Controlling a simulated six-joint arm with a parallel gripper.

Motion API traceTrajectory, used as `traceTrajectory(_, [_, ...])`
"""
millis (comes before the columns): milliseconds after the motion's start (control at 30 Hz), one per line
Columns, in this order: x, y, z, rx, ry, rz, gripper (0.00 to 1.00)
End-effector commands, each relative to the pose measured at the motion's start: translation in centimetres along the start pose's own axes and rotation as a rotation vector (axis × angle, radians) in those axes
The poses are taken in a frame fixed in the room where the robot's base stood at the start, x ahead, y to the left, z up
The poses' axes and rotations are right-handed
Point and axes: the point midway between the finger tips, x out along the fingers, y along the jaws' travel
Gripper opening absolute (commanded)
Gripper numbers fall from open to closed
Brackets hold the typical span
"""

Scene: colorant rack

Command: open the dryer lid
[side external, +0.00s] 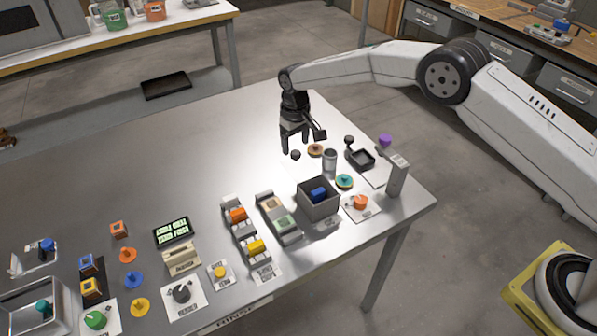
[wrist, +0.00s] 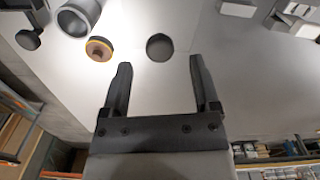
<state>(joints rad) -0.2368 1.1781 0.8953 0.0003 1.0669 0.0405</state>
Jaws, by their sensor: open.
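My gripper (side external: 294,146) is open and empty above the far right part of the table, fingers pointing down. In the wrist view its two fingers (wrist: 158,68) stand wide apart. A small dark round knob (side external: 295,155) lies just below the fingers; in the wrist view the dark round top (wrist: 159,47) shows just beyond the fingertips, roughly between them. No dryer label is readable, so I cannot tell which part is the dryer lid. A clear-walled box (side external: 38,308) at the lower left holds a teal piece.
A brown disc with an orange rim (side external: 315,150), a grey cup (side external: 330,160) and a dark square tray (side external: 360,158) stand close right of my gripper. A grey open box (side external: 320,208) stands nearer the front. The table's middle left is clear.

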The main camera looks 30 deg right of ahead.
Motion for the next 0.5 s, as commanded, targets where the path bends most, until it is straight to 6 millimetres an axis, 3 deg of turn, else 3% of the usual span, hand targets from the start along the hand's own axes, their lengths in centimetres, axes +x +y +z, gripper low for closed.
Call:
traceTrajectory(300, [-4.1,0.0,-0.1,0.000,0.003,-0.001,0.79])
traceTrajectory(500, [-5.2,-0.1,0.0,0.000,0.001,-0.001,0.79])
